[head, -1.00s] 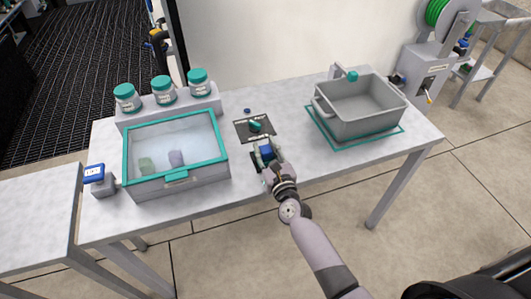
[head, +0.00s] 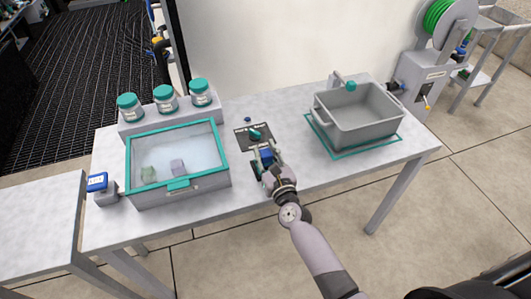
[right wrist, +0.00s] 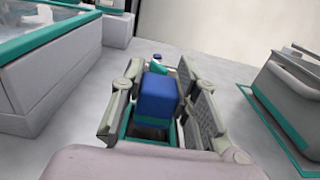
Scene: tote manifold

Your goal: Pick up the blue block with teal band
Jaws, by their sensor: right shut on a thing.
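The blue block (head: 265,155) is between the fingers of my right gripper (head: 264,158), over the front middle of the table. In the right wrist view the block (right wrist: 158,98) stands upright between the two grey fingers (right wrist: 156,110), and the gripper is shut on it. Teal shows low around the block there; I cannot tell whether it is the block's band or something beneath. The block's lower part is partly hidden by the gripper. My left gripper is not in view.
A teal-rimmed clear-lidded tote (head: 222,158) stands left, with teal-lidded jars (head: 165,100) behind. A grey bin (head: 358,132) stands right. Clear table lies between mat and bin.

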